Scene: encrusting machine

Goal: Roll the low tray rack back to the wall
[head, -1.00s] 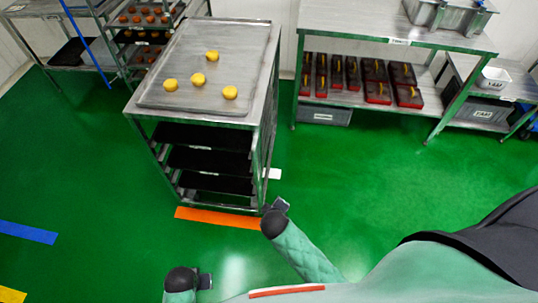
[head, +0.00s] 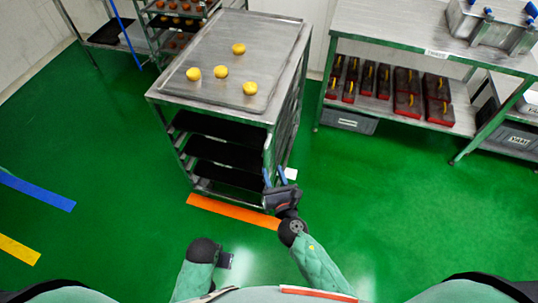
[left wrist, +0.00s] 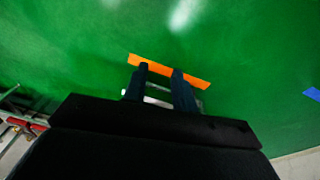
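The low tray rack (head: 216,109) stands upright left of centre in the head view. Its steel top holds a flat tray (head: 270,92) with several yellow dough balls (head: 221,73); dark trays (head: 222,151) fill its lower levels. My right gripper (head: 275,174) is open at the rack's front right post, low down. Its blue fingers stand apart; I cannot tell whether they touch the post. My left gripper (head: 226,261) is low in front of the rack, its fingers unclear there. In the left wrist view my left gripper (left wrist: 160,72) is open, with nothing between its fingers.
An orange floor strip (head: 232,211) lies at the rack's front foot. Another rack (head: 173,22) stands behind it by the wall (head: 318,55). A steel table (head: 400,40) with red-based moulds (head: 408,106) below is at right. Green floor is clear around.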

